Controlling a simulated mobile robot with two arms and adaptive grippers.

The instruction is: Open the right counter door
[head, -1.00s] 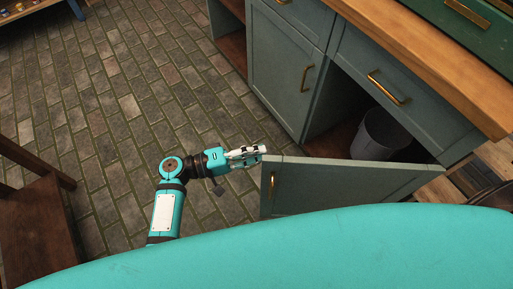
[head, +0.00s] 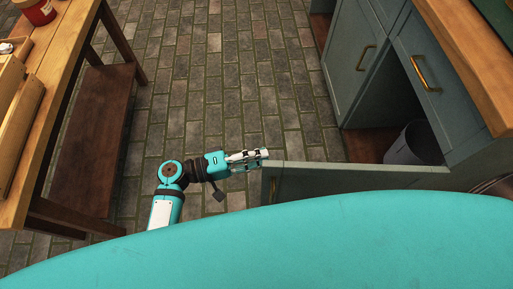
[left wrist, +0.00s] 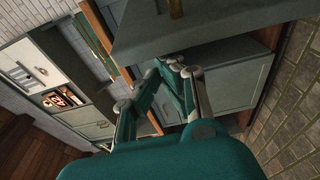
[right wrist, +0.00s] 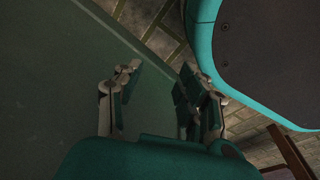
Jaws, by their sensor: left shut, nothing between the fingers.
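The right counter door (head: 360,178) is a grey-green panel swung well out from the counter. Its brass handle (head: 272,190) shows near the free edge, and my turquoise body hides its lower part. The open compartment (head: 372,145) is dark, with a grey bin (head: 412,143) inside. My left gripper (head: 265,154) is shut and empty, with its tips at the door's free edge; I cannot tell whether they touch. The left wrist view shows its closed fingers (left wrist: 172,66) below a grey panel. My right gripper (right wrist: 156,84) is open and empty beside a green surface, outside the head view.
A closed left counter door (head: 350,55) and a drawer with a brass handle (head: 425,74) adjoin the opening. A wooden table (head: 62,65) with a low shelf (head: 95,130) stands at the left. The brick floor (head: 225,80) between is clear.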

